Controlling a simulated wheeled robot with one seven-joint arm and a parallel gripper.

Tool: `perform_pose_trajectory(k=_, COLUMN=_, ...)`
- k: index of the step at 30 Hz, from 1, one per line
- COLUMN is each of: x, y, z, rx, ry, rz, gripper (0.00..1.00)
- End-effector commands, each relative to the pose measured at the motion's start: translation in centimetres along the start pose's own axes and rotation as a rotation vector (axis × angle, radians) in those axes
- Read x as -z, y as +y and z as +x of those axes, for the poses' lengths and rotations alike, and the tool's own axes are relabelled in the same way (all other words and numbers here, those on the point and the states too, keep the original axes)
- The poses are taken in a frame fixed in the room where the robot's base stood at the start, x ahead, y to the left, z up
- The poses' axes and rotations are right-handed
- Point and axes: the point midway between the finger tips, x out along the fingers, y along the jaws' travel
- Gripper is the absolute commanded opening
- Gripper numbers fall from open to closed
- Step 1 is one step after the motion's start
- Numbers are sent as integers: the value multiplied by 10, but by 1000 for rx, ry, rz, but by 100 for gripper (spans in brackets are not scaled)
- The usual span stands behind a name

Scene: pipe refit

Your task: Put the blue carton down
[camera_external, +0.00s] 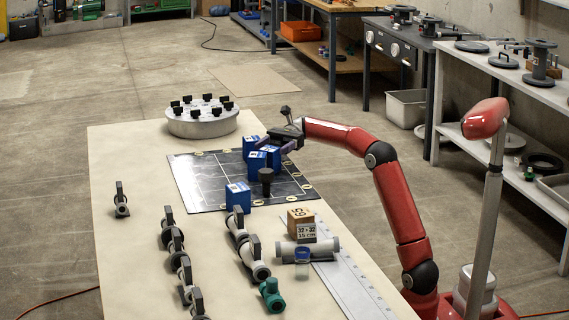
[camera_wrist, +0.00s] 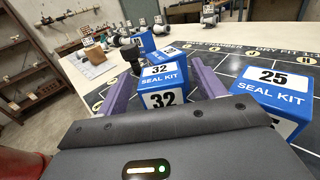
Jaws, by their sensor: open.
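A blue carton (camera_wrist: 163,86) marked 32 with a white label stands upright between the two purple fingers of my gripper (camera_wrist: 164,70) in the wrist view. The fingers are spread open at its sides; whether either touches it I cannot tell. In the external view my gripper (camera_external: 276,144) is low over the black mat (camera_external: 205,178), and the carton (camera_external: 273,156) under it is partly hidden. A second carton (camera_wrist: 272,98) marked 25 stands close to the right finger. Other blue cartons (camera_external: 257,163) (camera_external: 250,144) stand close by on the mat, and one (camera_external: 238,196) at its near edge.
A dark funnel-shaped piece (camera_external: 266,180) stands on the mat near the cartons. A round grey flange (camera_external: 202,120) is at the table's far end. Pipe fittings (camera_external: 173,238), a brown box (camera_external: 301,225) and a long ruler (camera_external: 350,290) lie nearer.

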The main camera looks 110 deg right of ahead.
Motion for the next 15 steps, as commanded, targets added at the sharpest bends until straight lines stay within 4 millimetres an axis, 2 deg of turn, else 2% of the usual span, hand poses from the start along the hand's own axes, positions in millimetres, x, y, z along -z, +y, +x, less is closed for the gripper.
perform_pose_trajectory(k=6, x=1, y=0, z=-48, rx=4, ry=-2, rz=0, gripper=69)
perform_pose_trajectory(k=15, x=0, y=0, z=-95, rx=1, ry=-2, rz=-1, gripper=69)
